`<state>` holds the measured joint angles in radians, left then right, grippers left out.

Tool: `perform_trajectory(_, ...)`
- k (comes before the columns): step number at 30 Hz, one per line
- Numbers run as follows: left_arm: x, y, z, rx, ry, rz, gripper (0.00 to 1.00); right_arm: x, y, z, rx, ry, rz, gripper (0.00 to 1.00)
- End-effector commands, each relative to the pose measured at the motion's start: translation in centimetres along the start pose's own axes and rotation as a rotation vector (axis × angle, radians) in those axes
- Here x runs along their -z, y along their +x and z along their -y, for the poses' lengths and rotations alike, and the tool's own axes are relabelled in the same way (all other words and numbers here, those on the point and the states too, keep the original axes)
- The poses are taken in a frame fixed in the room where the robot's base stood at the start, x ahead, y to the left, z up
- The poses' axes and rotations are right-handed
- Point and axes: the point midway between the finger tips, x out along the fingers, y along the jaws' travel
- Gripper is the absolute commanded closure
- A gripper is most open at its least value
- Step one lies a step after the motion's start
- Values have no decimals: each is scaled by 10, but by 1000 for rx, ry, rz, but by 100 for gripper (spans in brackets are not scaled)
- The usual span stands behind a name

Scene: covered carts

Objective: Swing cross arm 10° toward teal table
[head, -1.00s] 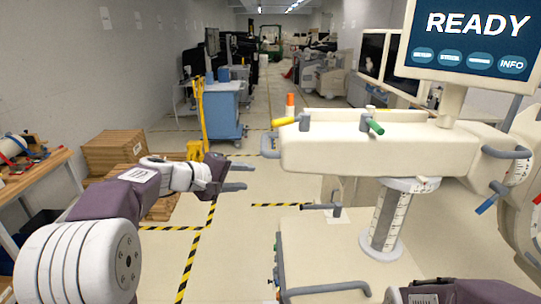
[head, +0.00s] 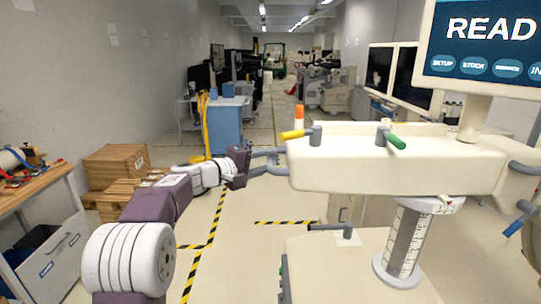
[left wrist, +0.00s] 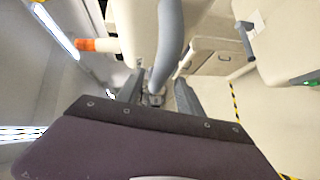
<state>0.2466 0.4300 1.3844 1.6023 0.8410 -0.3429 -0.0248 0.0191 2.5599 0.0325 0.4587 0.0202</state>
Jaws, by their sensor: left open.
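The cross arm (head: 400,160) is a thick cream beam on a short column (head: 408,240) with a scale. A grey loop handle sits at its left end. My left gripper (head: 266,163) is open at this handle, its fingers pointing right. In the left wrist view the grey handle bar (left wrist: 171,40) runs down between the two open fingers (left wrist: 157,95); I cannot tell whether they touch it. The gripper partly hides the handle in the head view. My right gripper is not in view. I cannot make out a teal table.
A READY screen (head: 485,45) stands above the beam at the right. A blue cart (head: 227,125) stands behind my left gripper. Wooden crates (head: 115,165) and a workbench (head: 40,195) are at the left. Floor with yellow-black tape lies open between them and the machine.

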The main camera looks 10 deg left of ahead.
Motion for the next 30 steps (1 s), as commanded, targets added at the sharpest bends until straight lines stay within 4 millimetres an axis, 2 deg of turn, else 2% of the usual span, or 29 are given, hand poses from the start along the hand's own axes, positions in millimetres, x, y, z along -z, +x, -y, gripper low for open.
perform_trajectory(1, 0, 7, -2, 1, 0, 3, 57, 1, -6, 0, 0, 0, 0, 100)
perform_trajectory(6, 0, 20, -1, 0, 0, 2, 57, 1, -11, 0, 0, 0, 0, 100)
perform_trajectory(16, 0, 23, 0, 0, 0, 1, 57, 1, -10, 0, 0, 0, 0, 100)
perform_trajectory(18, 0, 23, 0, 0, 0, 0, 76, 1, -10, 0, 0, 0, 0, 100)
perform_trajectory(21, 0, 23, 0, 0, 1, 1, 100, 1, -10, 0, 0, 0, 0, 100)
perform_trajectory(30, 0, 23, 0, 0, 1, 1, 100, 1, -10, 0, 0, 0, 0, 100)
